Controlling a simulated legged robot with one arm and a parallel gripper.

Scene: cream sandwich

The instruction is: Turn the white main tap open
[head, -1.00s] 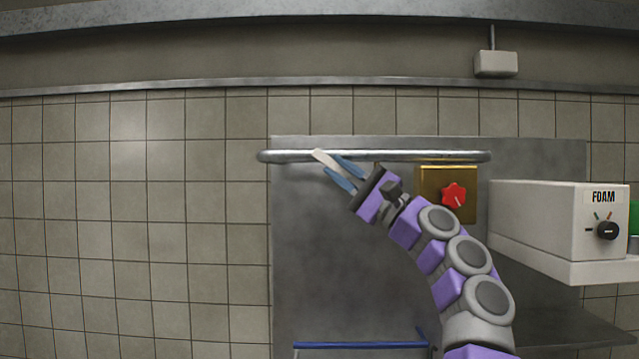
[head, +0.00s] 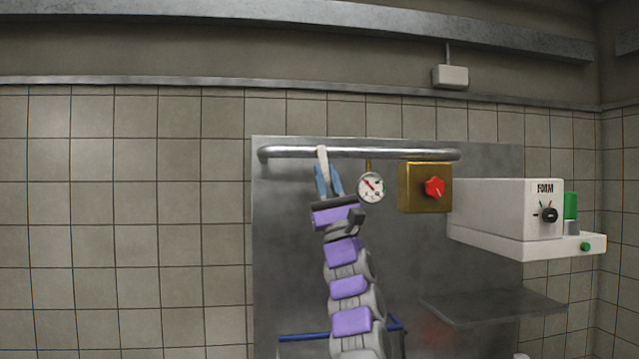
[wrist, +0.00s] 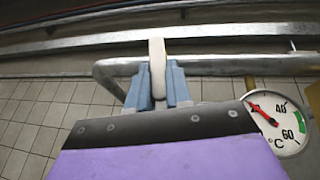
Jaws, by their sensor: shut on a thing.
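The white main tap (head: 322,157) is a pale lever on the horizontal metal pipe, near the pipe's left end. In the head view it stands nearly upright, along the line of my arm. My gripper (head: 328,180), with blue fingers, is shut on the lever from below. In the wrist view the white lever (wrist: 157,68) sits between the two blue fingers (wrist: 158,90) and sticks up past them, across the pipe. The lever's lower part is hidden between the fingers.
The metal pipe (head: 400,154) runs along a steel panel (head: 285,230). Right of my gripper are a temperature dial (head: 371,187), a brass box with a red knob (head: 434,187) and a white FOAM unit (head: 490,205). A blue rail (head: 300,337) is below.

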